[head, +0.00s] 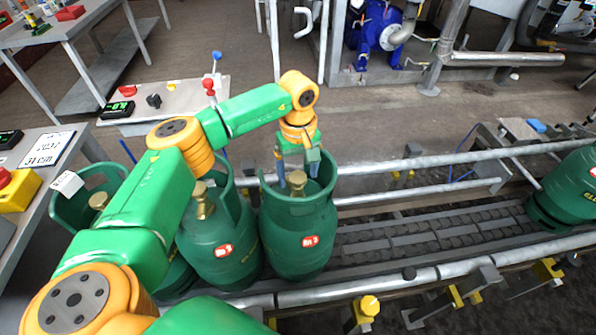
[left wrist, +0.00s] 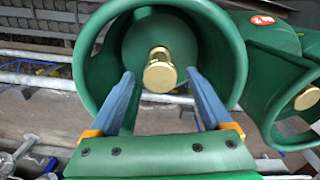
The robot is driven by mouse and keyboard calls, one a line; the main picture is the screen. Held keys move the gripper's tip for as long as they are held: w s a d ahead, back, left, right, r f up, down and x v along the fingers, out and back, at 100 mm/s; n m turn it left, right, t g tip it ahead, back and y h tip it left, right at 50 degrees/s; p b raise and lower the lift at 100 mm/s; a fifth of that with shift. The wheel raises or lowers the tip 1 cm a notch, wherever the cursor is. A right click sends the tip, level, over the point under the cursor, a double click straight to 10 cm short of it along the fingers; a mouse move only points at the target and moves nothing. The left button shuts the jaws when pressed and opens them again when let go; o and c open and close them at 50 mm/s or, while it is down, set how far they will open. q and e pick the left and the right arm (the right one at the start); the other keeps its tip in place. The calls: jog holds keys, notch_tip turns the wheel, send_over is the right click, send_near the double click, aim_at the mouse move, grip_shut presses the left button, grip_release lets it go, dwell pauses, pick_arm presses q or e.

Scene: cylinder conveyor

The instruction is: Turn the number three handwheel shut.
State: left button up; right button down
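A green gas cylinder (head: 297,240) with a red label, whose number is too small to read surely, stands upright at the front of the line. Its brass handwheel (head: 297,181) sits inside a green collar; it shows centrally in the left wrist view (left wrist: 160,76). My left gripper (head: 297,168) points down into the collar. In the left wrist view its blue fingers (left wrist: 162,88) are open, one on each side of the handwheel, with gaps visible. A second labelled cylinder (head: 222,245) stands close to the left, with its own brass handwheel (head: 203,205). My right gripper is not in view.
The cylinders stand on a roller conveyor (head: 420,235) between metal rails (head: 400,165); its middle stretch is empty. Another green cylinder (head: 568,190) is at the far right. A partly hidden cylinder (head: 88,190) stands left. A bench with a red button (head: 5,178) is at the left edge.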

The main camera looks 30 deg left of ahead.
aim_at(298, 177)
pick_arm(q)
notch_tip(298, 177, up, 7)
jog(key=shift+r, duration=0.1)
dwell(0.6)
